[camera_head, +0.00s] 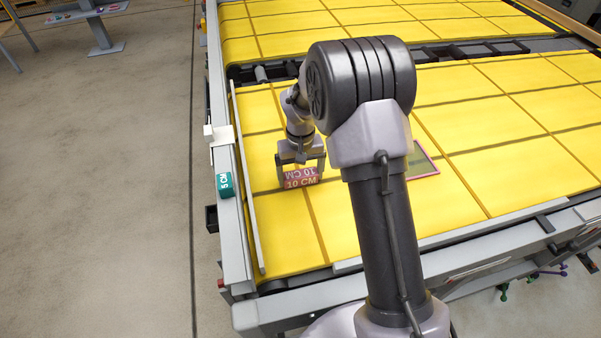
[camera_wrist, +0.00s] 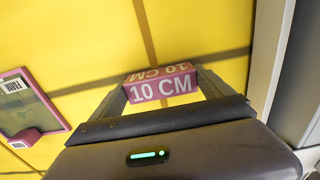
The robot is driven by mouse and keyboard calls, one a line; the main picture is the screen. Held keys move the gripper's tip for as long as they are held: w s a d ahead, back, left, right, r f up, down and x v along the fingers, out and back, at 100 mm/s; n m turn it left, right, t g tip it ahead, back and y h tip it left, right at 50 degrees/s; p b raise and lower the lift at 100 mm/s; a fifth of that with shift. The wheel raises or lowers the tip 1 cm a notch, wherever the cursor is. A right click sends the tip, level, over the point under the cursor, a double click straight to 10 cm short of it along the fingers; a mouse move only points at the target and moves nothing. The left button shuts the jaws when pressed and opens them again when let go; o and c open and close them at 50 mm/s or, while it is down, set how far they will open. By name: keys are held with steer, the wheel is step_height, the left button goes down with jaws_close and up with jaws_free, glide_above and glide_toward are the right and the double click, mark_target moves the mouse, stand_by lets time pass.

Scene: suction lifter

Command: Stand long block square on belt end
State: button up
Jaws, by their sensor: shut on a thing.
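The long block (camera_head: 301,178), pink with "10 CM" on its side, is between the fingers of my gripper (camera_head: 300,171) over the left part of the yellow belt. In the wrist view my gripper (camera_wrist: 163,83) is shut on the block (camera_wrist: 163,88), one finger at each end. Its long side lies level, and its lettering also shows on the upper face. I cannot tell whether it touches the belt. A pink-edged square panel (camera_head: 424,163) lies on the belt to the right, partly behind my arm. It also shows at left in the wrist view (camera_wrist: 28,98).
A green "5 CM" block (camera_head: 225,185) sits on the left grey rail, below a white bracket (camera_head: 219,135). A thin guide rail (camera_head: 247,180) runs along the belt's left edge. A small pink piece (camera_wrist: 25,138) is at the panel's corner. The belt around the block is clear.

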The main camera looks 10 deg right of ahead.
steer(key=o, duration=1.2)
steer(key=shift+c, duration=0.2)
step_height(320, 180, up, 18)
steer(key=p, duration=0.4)
steer(key=shift+f, duration=0.2)
steer(key=s+a+r+m+t+y+b, duration=0.1)
steer(key=s+r+t+b, duration=0.1)
steer(key=s+b, duration=0.35)
steer(key=s+a+r+m+t+b, duration=0.1)
steer(key=s+r+b, duration=0.15)
steer(key=s, duration=0.65)
steer(key=s+a+f+m+t+b, duration=0.1)
steer(key=s+f+b, duration=0.1)
steer(key=s, duration=0.5)
steer(key=s+a+f+m+t+y+b, duration=0.1)
steer(key=s+f+b, duration=0.2)
steer(key=s, duration=0.3)
steer(key=shift+s+f+t, duration=0.35)
steer(key=shift+f+t, duration=0.05)
steer(key=shift+f, duration=0.05)
